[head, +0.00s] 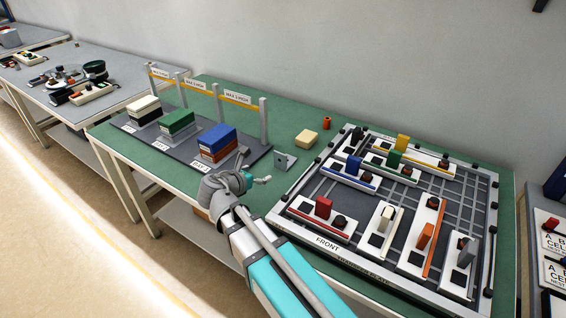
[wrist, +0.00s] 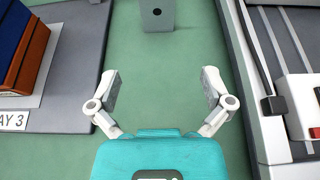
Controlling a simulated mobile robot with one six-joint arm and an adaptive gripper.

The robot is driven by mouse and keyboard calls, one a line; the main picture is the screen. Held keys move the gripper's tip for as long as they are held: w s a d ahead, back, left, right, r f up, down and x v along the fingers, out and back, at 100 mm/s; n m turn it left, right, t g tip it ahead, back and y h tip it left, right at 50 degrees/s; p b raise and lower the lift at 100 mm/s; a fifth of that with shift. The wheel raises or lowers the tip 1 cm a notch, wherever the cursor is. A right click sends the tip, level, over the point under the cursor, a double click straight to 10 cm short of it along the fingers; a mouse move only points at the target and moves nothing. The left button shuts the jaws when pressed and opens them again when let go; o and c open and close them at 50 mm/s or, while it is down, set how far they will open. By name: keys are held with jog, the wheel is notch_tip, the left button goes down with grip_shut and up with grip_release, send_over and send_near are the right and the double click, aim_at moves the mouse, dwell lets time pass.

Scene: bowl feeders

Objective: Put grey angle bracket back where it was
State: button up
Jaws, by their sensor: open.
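The grey angle bracket (head: 286,161) stands on the green tabletop, between the bay rack and the framed board. In the wrist view the bracket (wrist: 157,14) is at the top edge, partly cut off, with a dark hole in its face. My gripper (head: 254,169) is open and empty on the near side of the bracket, apart from it. In the wrist view my gripper (wrist: 161,88) has its fingers spread wide, with only bare green table between them and the bracket ahead of the gap.
The bay rack (head: 180,157) with stacked coloured blocks lies left. The framed board (head: 318,231) with several coloured parts lies right. Green table (wrist: 185,45) is clear around the bracket.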

jog(key=b, duration=0.3)
send_near(280, 163)
jog(key=x, duration=0.3)
jog(key=shift+w+d+f, duration=0.1)
jog(key=shift+f, duration=0.25)
jog(key=shift+x, duration=0.75)
jog(key=shift+r, duration=0.1)
jog(key=shift+w+d, duration=0.1)
jog(key=b+x, duration=0.2)
jog(key=x, duration=0.2)
jog(key=shift+w, duration=0.2)
jog(key=shift+w+d+f, duration=0.15)
jog(key=shift+w+f, duration=0.1)
jog(key=shift+w, duration=0.05)
jog(key=c, duration=1.2)
jog(key=shift+r, duration=0.15)
